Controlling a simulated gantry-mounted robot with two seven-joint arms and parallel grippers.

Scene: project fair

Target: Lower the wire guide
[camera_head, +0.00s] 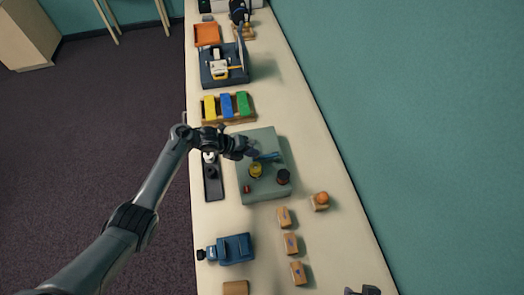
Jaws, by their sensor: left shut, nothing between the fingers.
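A grey-green board (262,193) lies on the long table. On it are a yellow round part (256,171), a dark round part with a reddish top (283,177), a small red part (246,189) and a blue bar (270,157). I cannot tell for sure which part is the wire guide. My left gripper (254,153) is shut and empty over the board, close to the left end of the blue bar. Whether it touches the bar is too small to tell. A dark piece at the bottom edge looks like my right gripper (363,290), mostly cut off.
A dark tray (213,190) lies left of the board. Yellow, blue and green blocks (227,105) stand behind it. A blue device (235,248), several small wooden blocks (291,243) and an orange ball on a stand (321,199) are in front. The table's right strip is clear.

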